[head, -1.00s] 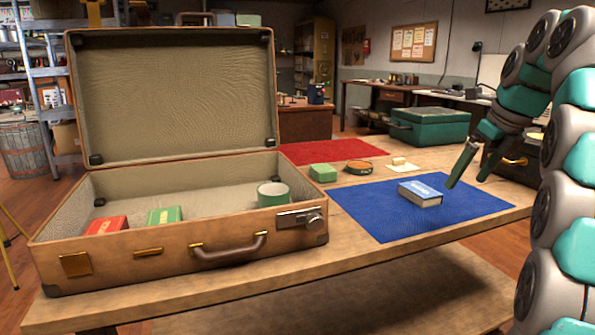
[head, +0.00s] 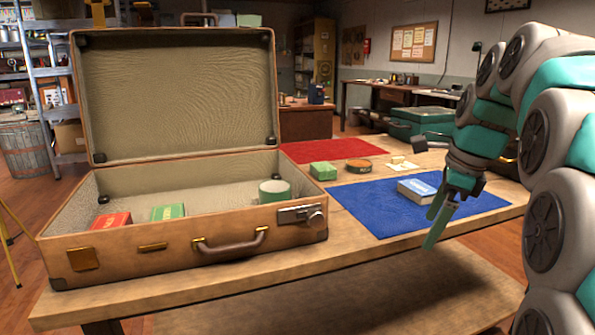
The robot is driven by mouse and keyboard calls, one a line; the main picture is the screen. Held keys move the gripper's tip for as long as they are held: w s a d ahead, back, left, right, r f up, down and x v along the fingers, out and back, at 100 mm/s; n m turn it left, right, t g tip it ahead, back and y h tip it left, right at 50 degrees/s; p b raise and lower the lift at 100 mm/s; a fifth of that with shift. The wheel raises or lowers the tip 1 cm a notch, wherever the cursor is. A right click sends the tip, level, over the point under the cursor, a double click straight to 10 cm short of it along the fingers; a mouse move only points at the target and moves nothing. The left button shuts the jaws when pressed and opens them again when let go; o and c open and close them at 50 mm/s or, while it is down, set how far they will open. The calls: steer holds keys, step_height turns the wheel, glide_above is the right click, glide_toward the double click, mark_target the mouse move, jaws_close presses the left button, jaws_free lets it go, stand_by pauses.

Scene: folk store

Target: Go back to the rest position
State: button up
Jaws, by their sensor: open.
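My gripper (head: 438,222) hangs in front of the blue mat's right part, fingers pointing down, open and empty. It is close to the camera and partly overlaps the mat in the picture. A blue and white box (head: 416,190) lies on the blue mat (head: 372,212), just left of my gripper and apart from it as far as I can tell. The open brown suitcase (head: 150,262) stands on the table at the left. Inside it are a red box (head: 110,221), a green box (head: 167,212) and a green and white round item (head: 274,191).
A green block (head: 323,171), a round tin (head: 359,166) and a small pale block (head: 398,161) stand behind the blue mat. A red mat (head: 325,150) lies farther back. A teal case (head: 420,120) is at the back right. The table's front edge (head: 250,276) is clear.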

steer(key=s+a+f+n+g, duration=0.1)
steer(key=s+a+f+n, duration=0.2)
steer(key=s+f+n, duration=0.4)
steer(key=s+a+f+n+g+h, duration=0.1)
steer(key=s+a+f+n, duration=0.2)
steer(key=s+f+n, duration=0.4)
steer(key=s+a+f+n+g, duration=0.2)
steer(key=s+a+f+n, duration=0.2)
steer(key=s+f+n, duration=0.4)
steer(key=s, duration=0.7)
steer(key=shift+s+h, duration=0.35)
steer(key=shift+h, duration=0.05)
steer(key=shift+f, duration=0.1)
